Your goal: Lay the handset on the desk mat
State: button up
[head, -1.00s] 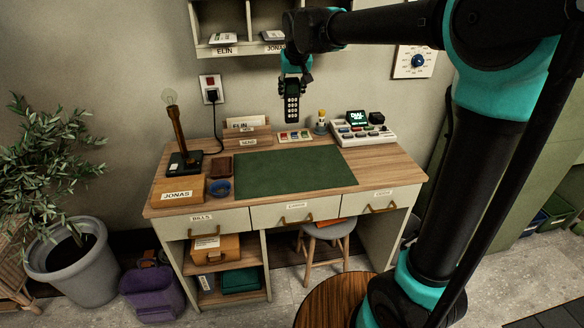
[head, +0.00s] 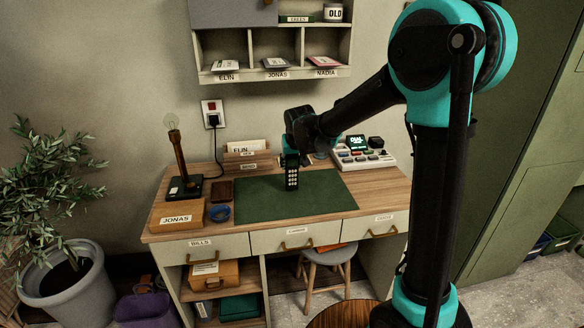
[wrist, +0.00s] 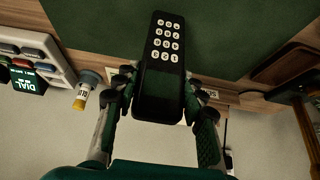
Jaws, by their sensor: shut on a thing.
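The black handset (head: 292,178) with pale number keys is held upright in my gripper (head: 291,158), over the back middle of the green desk mat (head: 255,202). In the wrist view the handset (wrist: 163,70) sits between the two fingers of my gripper (wrist: 158,98), its keypad end reaching away over the green mat (wrist: 230,35). Whether its lower end touches the mat cannot be told. The mat lies flat on the wooden desk and is otherwise bare.
A dial console (head: 362,155) stands at the desk's back right. A glue bottle (wrist: 82,95) is near it. Wall cubbies (head: 272,55) hang above the desk.

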jog(key=shift+f, duration=0.8)
jog(key=shift+f, duration=0.1)
jog(key=o, duration=1.2)
jog(key=shift+o, duration=0.2)
jog(key=v, duration=1.2)
jog(key=s+d+f+m+h, duration=0.1)
jog(key=s+d+f, duration=0.3)
jog(key=d, duration=0.4)
jog(key=s+d+f+m, duration=0.1)
jog(key=s+d+f, duration=0.25)
jog(key=d, duration=0.45)
jog(key=s+d+f, duration=0.5)
jog(key=s, duration=0.3)
jog(key=s+d+f+m+g, duration=0.1)
jog(key=s+d+f, duration=0.4)
jog(key=s, duration=0.3)
jog(key=shift+g+h, duration=0.3)
